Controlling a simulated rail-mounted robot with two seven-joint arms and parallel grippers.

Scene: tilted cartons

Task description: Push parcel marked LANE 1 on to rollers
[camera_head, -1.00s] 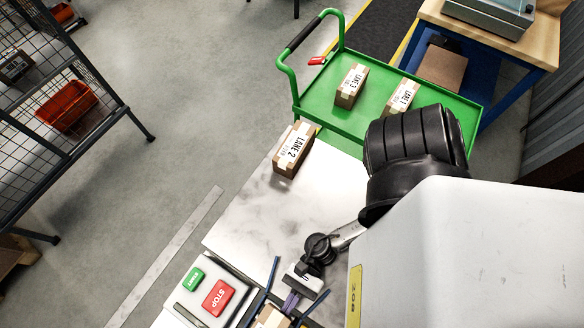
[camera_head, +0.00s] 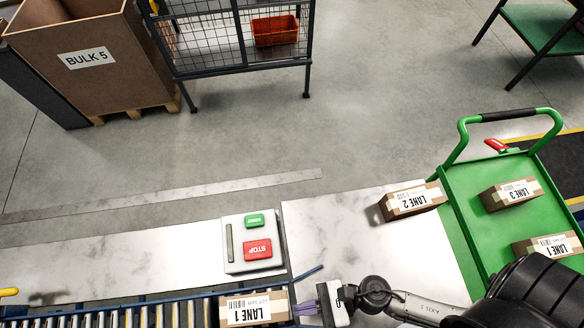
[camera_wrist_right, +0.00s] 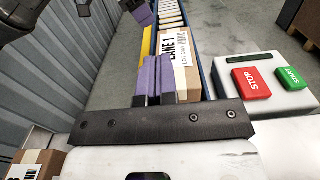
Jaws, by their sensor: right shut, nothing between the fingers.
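The brown parcel marked LANE 1 (camera_head: 254,308) lies at the right end of the roller conveyor (camera_head: 160,316), between its blue rails. It also shows in the wrist view (camera_wrist_right: 182,50). My right gripper (camera_head: 298,307) is shut and empty, low beside the parcel's right end. Its purple fingers (camera_wrist_right: 152,75) point at the parcel; I cannot tell whether they touch it. Purple pads at the top of the wrist view, likely my left gripper (camera_wrist_right: 142,12), are cut off there. Its state is unclear.
A control box with a red STOP button (camera_head: 257,250) and green button stands beside the rollers. Parcel LANE 2 (camera_head: 412,200) is on the table by the green cart (camera_head: 475,190). The cart holds LANE 3 (camera_head: 511,194) and another LANE 1 (camera_head: 547,247).

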